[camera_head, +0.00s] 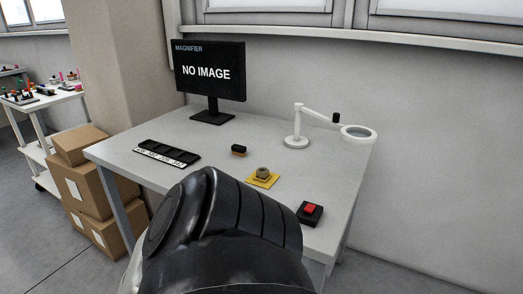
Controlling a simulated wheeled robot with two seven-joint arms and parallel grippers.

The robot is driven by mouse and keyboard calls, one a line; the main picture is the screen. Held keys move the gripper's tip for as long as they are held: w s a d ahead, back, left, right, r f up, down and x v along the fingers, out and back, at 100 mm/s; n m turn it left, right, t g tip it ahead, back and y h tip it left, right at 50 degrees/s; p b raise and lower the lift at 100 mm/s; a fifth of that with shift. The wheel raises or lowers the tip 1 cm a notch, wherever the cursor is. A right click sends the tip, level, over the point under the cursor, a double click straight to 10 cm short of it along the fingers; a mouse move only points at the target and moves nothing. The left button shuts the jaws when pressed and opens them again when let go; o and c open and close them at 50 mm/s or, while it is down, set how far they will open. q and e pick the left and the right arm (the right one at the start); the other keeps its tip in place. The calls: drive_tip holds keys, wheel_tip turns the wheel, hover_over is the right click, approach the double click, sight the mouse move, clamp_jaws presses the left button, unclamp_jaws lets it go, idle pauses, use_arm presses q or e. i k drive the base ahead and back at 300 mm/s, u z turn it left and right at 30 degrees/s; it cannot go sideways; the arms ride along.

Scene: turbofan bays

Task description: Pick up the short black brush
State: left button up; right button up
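A small dark block with a brownish lower edge (239,150) lies on the middle of the white table (285,180); it looks like the short black brush, but it is too small to make out bristles. Nothing touches it. A large dark grey rounded part of my own arm fills the lower middle of the view and covers the table's front part. Neither of my grippers shows in this view.
A yellow pad with a round tan part (262,178), a red button on a black box (310,212), a black compartment tray (168,153), a monitor (209,73) and a magnifier lamp (297,140) stand on the table. Cardboard boxes (100,190) are stacked at left.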

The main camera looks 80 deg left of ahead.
sight(238, 149)
drive_tip(key=u, duration=2.6)
